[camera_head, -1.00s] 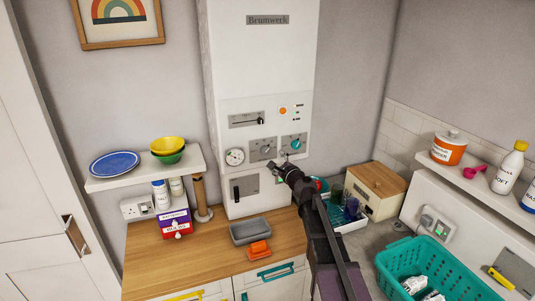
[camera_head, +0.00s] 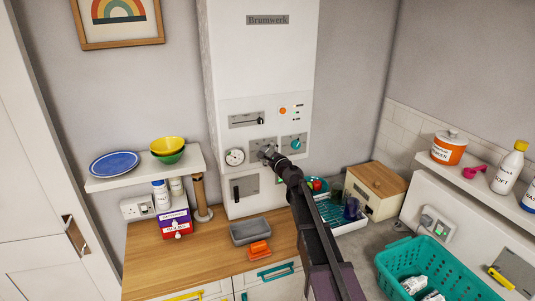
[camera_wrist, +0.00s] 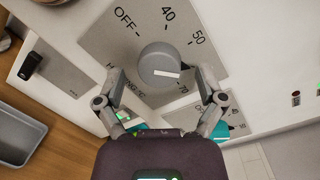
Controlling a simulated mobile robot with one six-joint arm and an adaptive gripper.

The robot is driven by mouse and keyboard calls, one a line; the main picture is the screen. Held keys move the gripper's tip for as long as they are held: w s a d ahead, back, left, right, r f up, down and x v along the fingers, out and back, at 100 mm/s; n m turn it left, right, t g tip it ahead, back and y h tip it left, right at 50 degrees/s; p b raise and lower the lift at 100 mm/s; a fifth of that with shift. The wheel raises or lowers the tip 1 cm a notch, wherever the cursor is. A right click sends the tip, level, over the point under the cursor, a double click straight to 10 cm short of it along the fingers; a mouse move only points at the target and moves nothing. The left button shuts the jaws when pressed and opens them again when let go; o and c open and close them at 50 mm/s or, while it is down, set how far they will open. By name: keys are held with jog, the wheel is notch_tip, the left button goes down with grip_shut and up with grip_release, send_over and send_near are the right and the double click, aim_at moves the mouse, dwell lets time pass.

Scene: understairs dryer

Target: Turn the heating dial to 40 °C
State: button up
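The heating dial (camera_wrist: 158,62) is a round grey knob with a white mark, on a grey plate (camera_wrist: 100,40) in the wrist view. "OFF", "40" and "50" show on the plate, with "70" partly hidden. The white mark points to the right, below "50" and above "70". My gripper (camera_wrist: 161,82) is open, with one finger on each side of the knob and gaps to it. In the head view, my gripper (camera_head: 266,153) is in front of the heating plate on the white boiler (camera_head: 265,60) and hides most of the dial.
A teal dial (camera_head: 296,144) sits just right of the heating dial. A round gauge (camera_head: 234,157) is on its left, and a slider (camera_head: 247,120) is above. A grey tray (camera_head: 250,232) and an orange item (camera_head: 259,250) lie on the wooden counter below.

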jog(key=c, duration=1.1)
jog(key=shift+o, duration=0.2)
jog(key=shift+n, duration=0.4)
jog(key=n+p, duration=0.1)
jog(key=n, duration=0.2)
jog(key=shift+w+r, duration=0.1)
jog(key=shift+r, duration=0.05)
jog(key=n+h+p, duration=0.1)
jog(key=n, duration=0.3)
jog(key=shift+n+g, duration=0.3)
jog(key=shift+g, duration=0.1)
jog(key=n, duration=0.4)
jog(key=shift+a+h, duration=0.1)
jog(key=shift+h, duration=0.2)
jog(key=n, duration=0.3)
jog(key=shift+n+h, duration=0.4)
